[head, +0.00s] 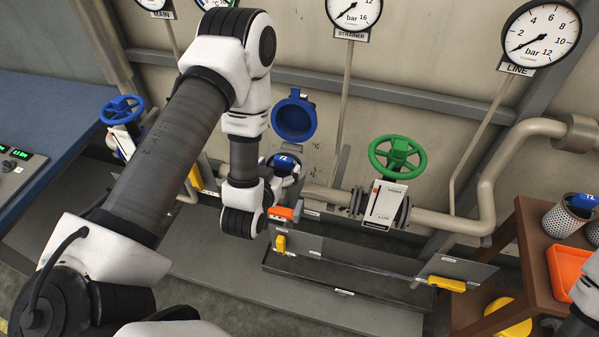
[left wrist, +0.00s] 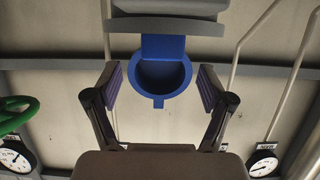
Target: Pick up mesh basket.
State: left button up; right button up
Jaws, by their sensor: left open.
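A white mesh basket (head: 562,221) with a blue lettered piece stands on the brown wooden stand at the right; a second one is cut off by the right edge. My left gripper (head: 284,172) is at the pipe, far from these baskets, beside a blue lettered piece. My own wrist partly hides this spot, so I cannot tell whether a basket sits there. A round blue lid (head: 294,117) stands open above. In the left wrist view the left gripper (left wrist: 160,88) is open, its fingers apart on either side of the blue lid (left wrist: 163,75). My right gripper is out of view.
A green handwheel (head: 397,155) and pipework lie to the right of my gripper, a blue handwheel (head: 122,109) to the left. A grey trough (head: 340,279) with yellow handles is below. An orange tray (head: 566,268) is on the wooden stand (head: 535,262).

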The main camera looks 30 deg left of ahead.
aim_at(282, 161)
pick_arm(q)
jog(key=shift+w+a+p, duration=0.4)
jog(key=shift+w+p, duration=0.3)
jog(key=x, duration=0.3)
jog(key=shift+d+f+p, duration=0.1)
jog(key=shift+f+p, duration=0.2)
jog(key=shift+p, duration=0.05)
jog(key=shift+w+f, duration=0.3)
jog(key=shift+s+r, duration=0.15)
jog(key=shift+s, duration=0.05)
jog(key=c, duration=0.7)
grip_shut()
